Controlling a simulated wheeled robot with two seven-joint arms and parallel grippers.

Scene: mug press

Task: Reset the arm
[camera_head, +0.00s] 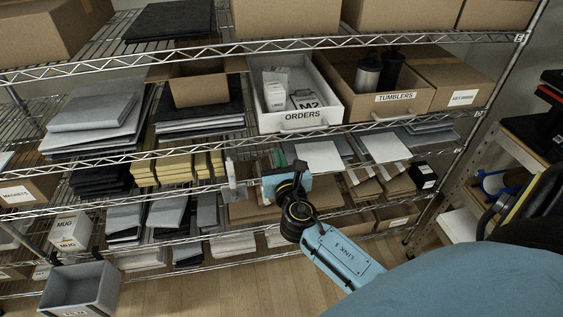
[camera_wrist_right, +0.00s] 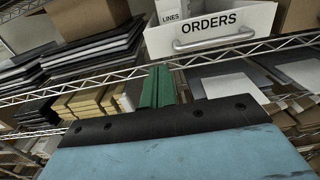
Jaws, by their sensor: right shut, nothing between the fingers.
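My right arm comes in from the lower right in the head view. Its blue link, marked "LINK 5", and black wrist lead up to my right gripper (camera_head: 277,158), which is in front of the shelf rack. In the wrist view the green fingers of my right gripper (camera_wrist_right: 157,86) are together with nothing between them. They point toward the shelf just below the white ORDERS bin (camera_wrist_right: 213,32), which also shows in the head view (camera_head: 327,108). My left gripper is not in view.
Wire shelves (camera_head: 180,163) hold stacked grey and black sheets, yellow packs (camera_head: 180,168) and cardboard boxes. A TUMBLERS box (camera_head: 410,97) stands right of the ORDERS bin. A grey bin (camera_head: 80,285) is at lower left. A side rack (camera_head: 510,150) stands at right. Wooden floor shows below.

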